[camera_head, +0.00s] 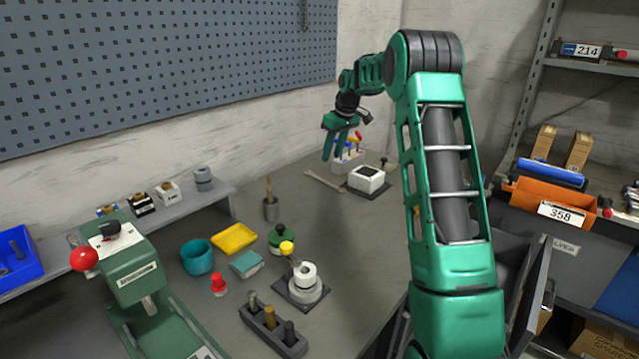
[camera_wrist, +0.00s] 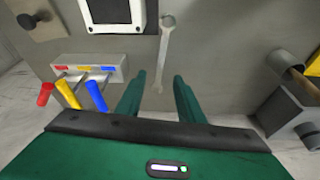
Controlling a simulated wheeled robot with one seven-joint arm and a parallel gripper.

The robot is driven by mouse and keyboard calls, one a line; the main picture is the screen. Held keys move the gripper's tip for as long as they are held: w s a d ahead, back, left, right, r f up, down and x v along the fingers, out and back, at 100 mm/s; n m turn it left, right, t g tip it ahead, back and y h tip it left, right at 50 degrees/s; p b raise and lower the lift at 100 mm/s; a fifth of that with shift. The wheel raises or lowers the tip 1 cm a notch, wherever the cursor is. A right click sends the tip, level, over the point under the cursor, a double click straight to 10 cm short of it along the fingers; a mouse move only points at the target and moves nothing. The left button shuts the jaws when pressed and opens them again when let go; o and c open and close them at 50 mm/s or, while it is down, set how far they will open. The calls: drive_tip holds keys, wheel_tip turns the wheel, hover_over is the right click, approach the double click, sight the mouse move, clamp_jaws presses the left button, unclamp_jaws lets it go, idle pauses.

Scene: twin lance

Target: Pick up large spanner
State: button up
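The large spanner (camera_wrist: 164,50) lies flat on the grey workbench. In the head view the spanner (camera_head: 323,181) lies at the back of the bench, left of the white box. My gripper (camera_wrist: 160,85) is open, with its two green fingers apart and nothing between them. In the head view my gripper (camera_head: 333,160) hangs above the back of the bench, close to the spanner. I cannot tell the exact height.
A white box with a dark top (camera_head: 366,179) stands close beside the spanner. A rack with red, yellow and blue handles (camera_wrist: 90,75) is left of my gripper. A wooden-handled tool in a grey holder (camera_wrist: 290,95) is to the right. The wall is close behind.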

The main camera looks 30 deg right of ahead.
sight(324, 181)
drive_tip(key=x, duration=1)
drive_tip(key=shift+w+a+f, duration=0.1)
drive_tip(key=shift+f, duration=0.2)
clamp_jaws()
